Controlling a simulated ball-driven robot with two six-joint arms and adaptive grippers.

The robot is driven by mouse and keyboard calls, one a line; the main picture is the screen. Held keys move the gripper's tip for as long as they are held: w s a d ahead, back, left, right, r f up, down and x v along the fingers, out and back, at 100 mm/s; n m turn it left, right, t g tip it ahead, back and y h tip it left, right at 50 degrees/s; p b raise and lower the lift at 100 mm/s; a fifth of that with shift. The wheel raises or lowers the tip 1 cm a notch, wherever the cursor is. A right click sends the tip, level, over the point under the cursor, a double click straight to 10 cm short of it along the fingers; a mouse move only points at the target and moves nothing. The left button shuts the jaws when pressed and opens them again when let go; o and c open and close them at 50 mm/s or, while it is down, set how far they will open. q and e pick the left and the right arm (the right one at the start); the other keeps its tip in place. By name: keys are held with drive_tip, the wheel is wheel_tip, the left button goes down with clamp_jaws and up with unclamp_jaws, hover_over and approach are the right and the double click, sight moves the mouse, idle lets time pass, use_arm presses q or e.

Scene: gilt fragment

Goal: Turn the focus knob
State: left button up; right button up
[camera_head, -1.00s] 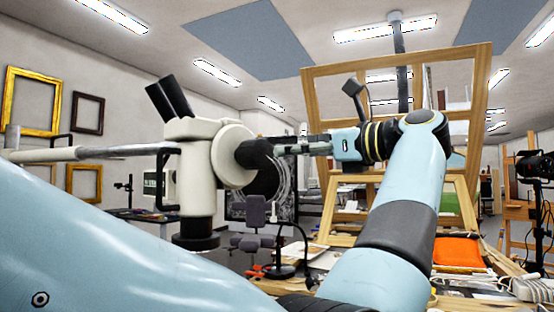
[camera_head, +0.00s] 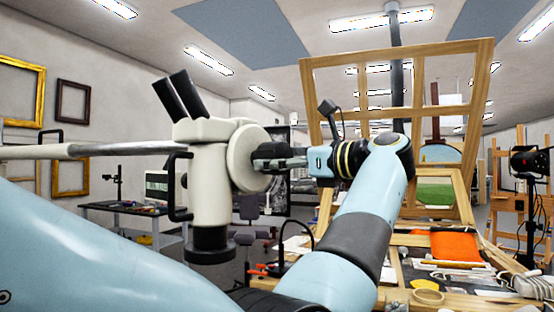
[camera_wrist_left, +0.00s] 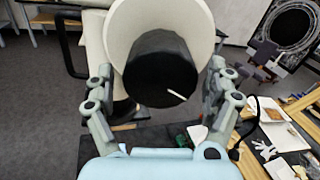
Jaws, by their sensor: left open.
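The microscope (camera_head: 209,185) is cream with two black eyepieces and a black objective end, hanging on a horizontal grey arm. On its right side is a round cream housing (camera_head: 245,158). The black focus knob (camera_wrist_left: 160,68) shows in the left wrist view, with a short white mark on its face. My left gripper (camera_head: 268,158) points left at the housing, and its fingers mostly hide the knob in the head view. In the left wrist view my left gripper (camera_wrist_left: 162,85) is open, with a finger on each side of the knob. Contact cannot be told. My right gripper is not in view.
A large wooden easel frame (camera_head: 308,110) stands behind my left arm. The worktable at lower right holds an orange cloth (camera_head: 455,246), a tape roll (camera_head: 428,296) and papers. A black lamp (camera_head: 308,240) stands below the wrist. A black studio light (camera_head: 530,165) is at far right.

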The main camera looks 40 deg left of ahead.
use_arm(q)
drive_tip(key=shift+c, duration=0.2)
drive_tip(key=c, duration=1.1)
drive_tip(key=shift+m, duration=0.3)
drive_tip(key=m+b, duration=0.1)
drive_tip(key=m, duration=0.2)
drive_tip(key=shift+s, duration=0.1)
drive_tip(key=m, duration=0.5)
drive_tip(key=shift+r, duration=0.1)
drive_tip(key=o, duration=1.1)
